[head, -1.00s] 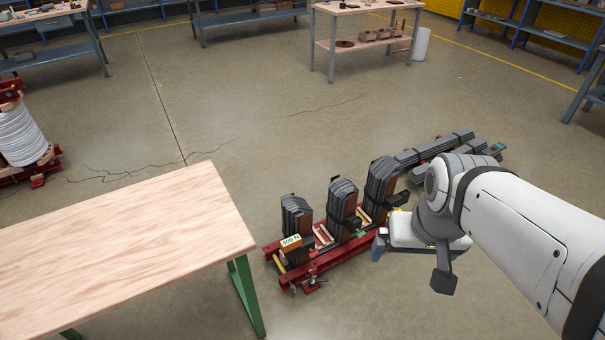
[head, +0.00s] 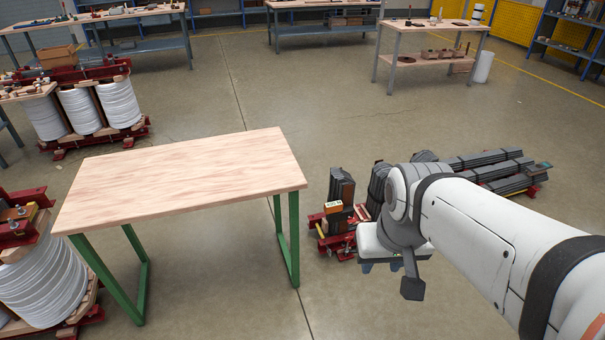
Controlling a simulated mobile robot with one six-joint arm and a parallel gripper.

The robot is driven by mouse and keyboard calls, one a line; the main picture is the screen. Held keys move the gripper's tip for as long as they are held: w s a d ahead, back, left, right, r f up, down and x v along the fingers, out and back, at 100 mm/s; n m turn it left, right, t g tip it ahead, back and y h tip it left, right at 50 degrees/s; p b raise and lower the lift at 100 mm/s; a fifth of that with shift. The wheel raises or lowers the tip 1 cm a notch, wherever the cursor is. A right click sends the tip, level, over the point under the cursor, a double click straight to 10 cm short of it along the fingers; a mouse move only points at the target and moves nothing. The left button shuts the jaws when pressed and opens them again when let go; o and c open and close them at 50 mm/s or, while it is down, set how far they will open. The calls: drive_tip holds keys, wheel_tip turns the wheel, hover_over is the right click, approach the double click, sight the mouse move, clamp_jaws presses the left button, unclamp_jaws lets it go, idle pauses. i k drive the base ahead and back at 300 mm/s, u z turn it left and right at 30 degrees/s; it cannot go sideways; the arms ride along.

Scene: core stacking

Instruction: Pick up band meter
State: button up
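The band meter looks to be the small orange box with a pale face (head: 333,207), at the near left end of the core stack on the floor. Its face is too small to read now. My gripper (head: 382,267) hangs to the right of it and nearer to me, apart from it. Its two blue-grey fingers show below the white hand with a gap between them, and I see nothing held. My arm hides part of the core stack.
A bare wooden table with green legs (head: 185,175) stands left of the core. Coil units with white windings (head: 45,290) stand at the left. Dark core sheets (head: 490,165) lie at the right. Workbenches (head: 435,40) line the back. The floor between is open.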

sight(330, 208)
drive_tip(key=z, duration=0.05)
drive_tip(key=k, duration=0.1)
drive_tip(key=z, duration=0.45)
drive_tip(key=i, duration=2.35)
drive_tip(key=u, duration=1)
